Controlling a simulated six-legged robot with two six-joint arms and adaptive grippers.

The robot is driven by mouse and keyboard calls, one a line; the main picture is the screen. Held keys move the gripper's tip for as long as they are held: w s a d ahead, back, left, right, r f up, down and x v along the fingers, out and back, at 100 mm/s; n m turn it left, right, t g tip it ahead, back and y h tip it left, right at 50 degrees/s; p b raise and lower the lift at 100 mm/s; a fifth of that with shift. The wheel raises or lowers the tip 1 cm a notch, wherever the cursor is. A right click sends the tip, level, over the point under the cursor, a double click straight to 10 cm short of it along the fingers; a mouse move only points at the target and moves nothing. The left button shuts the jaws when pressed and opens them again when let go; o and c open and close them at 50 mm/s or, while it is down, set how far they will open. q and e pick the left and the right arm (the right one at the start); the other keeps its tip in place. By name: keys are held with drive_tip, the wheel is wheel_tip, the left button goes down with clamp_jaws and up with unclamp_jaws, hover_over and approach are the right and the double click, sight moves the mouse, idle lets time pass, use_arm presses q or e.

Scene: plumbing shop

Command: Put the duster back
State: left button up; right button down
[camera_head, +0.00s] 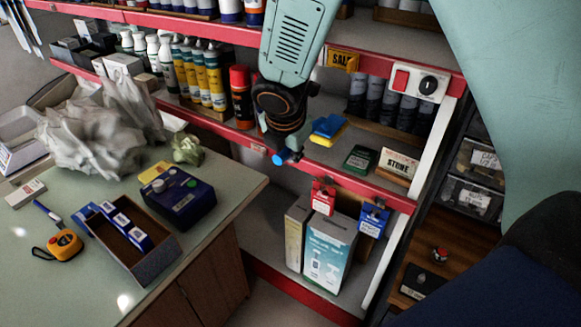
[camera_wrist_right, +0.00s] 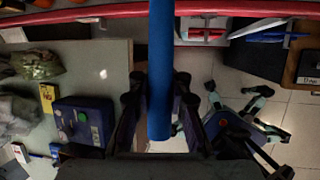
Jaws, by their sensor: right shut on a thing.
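My right gripper (camera_head: 282,135) hangs in front of the middle shelf in the head view, with its fingers hard to make out. A blue rod end (camera_head: 282,156) sticks out below it. In the right wrist view a long straight blue handle (camera_wrist_right: 160,70) runs between the two dark fingers of the right gripper (camera_wrist_right: 160,103), which is shut on it. I take this as the duster's handle. The duster's head is not visible in either view. My left gripper is not in view.
The red-edged shelf (camera_head: 345,178) holds spray bottles (camera_head: 215,80), a red can (camera_head: 241,95), blue and yellow cloths (camera_head: 328,128) and a STONE sign (camera_head: 398,168). Boxes (camera_head: 318,250) stand below. The counter (camera_head: 205,225) at left carries a blue device (camera_head: 180,199) and an open tray (camera_head: 140,255).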

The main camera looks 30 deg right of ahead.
wheel_tip(320, 180, down, 4)
drive_tip(key=b, duration=0.2)
drive_tip(key=shift+a+r+b, duration=0.1)
drive_tip(key=shift+b, duration=0.2)
drive_tip(key=c, duration=1.6)
unclamp_jaws()
drive_tip(key=shift+w, duration=0.15)
drive_tip(key=o, duration=0.3)
drive_tip(key=shift+r, duration=0.15)
